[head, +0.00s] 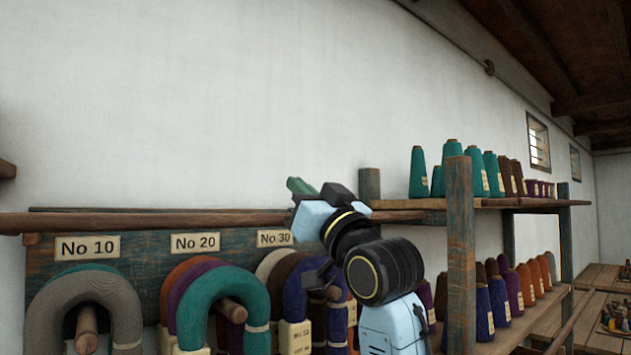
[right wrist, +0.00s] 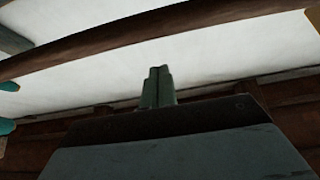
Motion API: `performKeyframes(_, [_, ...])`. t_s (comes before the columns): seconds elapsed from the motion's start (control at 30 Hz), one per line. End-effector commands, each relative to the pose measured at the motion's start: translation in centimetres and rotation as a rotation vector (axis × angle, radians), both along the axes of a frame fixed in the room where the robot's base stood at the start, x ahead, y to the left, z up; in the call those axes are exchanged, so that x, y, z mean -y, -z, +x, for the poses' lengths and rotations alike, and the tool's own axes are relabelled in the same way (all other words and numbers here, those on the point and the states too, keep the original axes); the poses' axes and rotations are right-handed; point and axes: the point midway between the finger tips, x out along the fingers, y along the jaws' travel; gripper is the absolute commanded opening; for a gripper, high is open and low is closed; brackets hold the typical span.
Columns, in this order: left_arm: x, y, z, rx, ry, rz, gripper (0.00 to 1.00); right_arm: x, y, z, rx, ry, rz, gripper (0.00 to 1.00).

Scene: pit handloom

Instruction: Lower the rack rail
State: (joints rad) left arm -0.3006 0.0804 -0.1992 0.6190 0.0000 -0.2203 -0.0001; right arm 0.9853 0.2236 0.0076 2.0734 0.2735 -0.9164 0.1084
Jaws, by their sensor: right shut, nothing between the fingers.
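The rack rail (head: 150,222) is a long, round brown wooden bar, running level across the left half of the head view in front of the rack's board. A brown bar that looks like the rail (right wrist: 150,42) crosses the top of the right wrist view. My right gripper (head: 300,187) is raised at the rail, its greenish fingertips showing just above the rail's line. My gripper and wrist hide part of the rail. The fingers (right wrist: 158,86) are together and empty in the right wrist view. I cannot tell whether they touch the rail. My left gripper is not in view.
Yarn hanks hang on pegs under the labels No 10 (head: 87,247), No 20 (head: 195,242) and No 30 (head: 274,238), close to my right arm. A wooden post (head: 460,250) and shelves with several yarn cones (head: 452,165) stand to the right. The wall above is bare.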

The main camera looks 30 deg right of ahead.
Motion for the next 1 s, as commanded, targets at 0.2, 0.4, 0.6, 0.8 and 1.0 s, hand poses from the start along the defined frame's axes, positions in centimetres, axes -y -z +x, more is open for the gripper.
performKeyframes(0.2, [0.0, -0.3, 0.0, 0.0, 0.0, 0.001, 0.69, 0.0, 2.2, 0.4, 0.0, 0.0, 0.001, 0.0])
performKeyframes(0.4, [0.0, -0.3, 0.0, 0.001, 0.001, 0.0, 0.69, 0.0, 2.7, 0.4, 0.001, 0.001, 0.001, 0.0])
performKeyframes(0.6, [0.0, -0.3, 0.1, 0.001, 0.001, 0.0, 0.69, 0.0, 2.6, 0.4, 0.001, 0.001, 0.001, 0.0])
performKeyframes(0.8, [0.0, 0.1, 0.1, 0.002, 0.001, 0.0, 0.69, 0.1, 3.0, 0.4, 0.011, 0.002, 0.002, 0.0])
performKeyframes(1.0, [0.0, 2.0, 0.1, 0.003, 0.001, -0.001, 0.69, 0.5, 4.4, 0.0, 0.058, 0.01, 0.009, 0.0])
